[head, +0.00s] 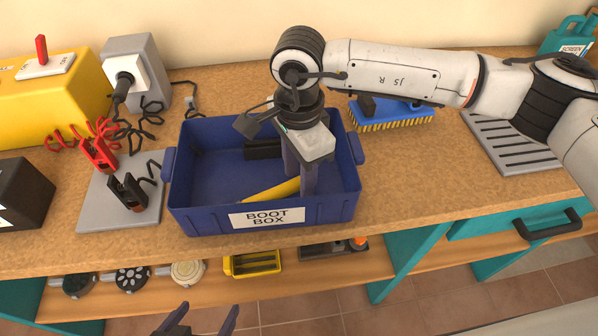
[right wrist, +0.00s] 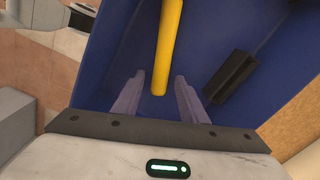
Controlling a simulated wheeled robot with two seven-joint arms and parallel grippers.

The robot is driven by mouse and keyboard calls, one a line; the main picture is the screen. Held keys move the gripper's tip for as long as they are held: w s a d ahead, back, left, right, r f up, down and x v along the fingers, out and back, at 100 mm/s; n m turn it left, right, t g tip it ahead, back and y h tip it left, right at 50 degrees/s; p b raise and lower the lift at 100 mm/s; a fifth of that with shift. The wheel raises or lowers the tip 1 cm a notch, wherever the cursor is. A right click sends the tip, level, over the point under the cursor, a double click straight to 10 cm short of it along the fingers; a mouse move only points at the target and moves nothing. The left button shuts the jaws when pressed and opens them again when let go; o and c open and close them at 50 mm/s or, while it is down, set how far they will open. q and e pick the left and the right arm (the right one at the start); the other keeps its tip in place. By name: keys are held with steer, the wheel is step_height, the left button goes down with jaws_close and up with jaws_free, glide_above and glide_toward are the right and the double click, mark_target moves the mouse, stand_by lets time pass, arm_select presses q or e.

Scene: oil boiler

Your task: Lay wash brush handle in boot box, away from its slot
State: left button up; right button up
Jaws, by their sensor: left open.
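The yellow brush handle (head: 270,191) lies on the floor of the blue boot box (head: 340,204). In the right wrist view the yellow handle (right wrist: 168,45) runs between my right fingers, with a gap on each side. My right gripper (head: 300,190) reaches down into the box from above and is open around the handle's end. The blue brush head (head: 398,113) with yellow bristles sits on the bench, right of the box, with a black block at its left end. My left gripper (head: 203,322) is open and empty at the bottom edge, in front of the bench.
A black grooved block (head: 262,149) lies in the box, right of the handle in the wrist view (right wrist: 232,76). Red and black clamps on a grey plate (head: 92,215) stand left of the box. A slotted grey tray (head: 512,146) is at right.

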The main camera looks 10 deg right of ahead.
steer(key=shift+r, duration=0.1)
steer(key=shift+r+p, duration=0.2)
steer(key=shift+p, duration=0.1)
step_height(320, 180, up, 12)
steer(key=b, duration=0.1)
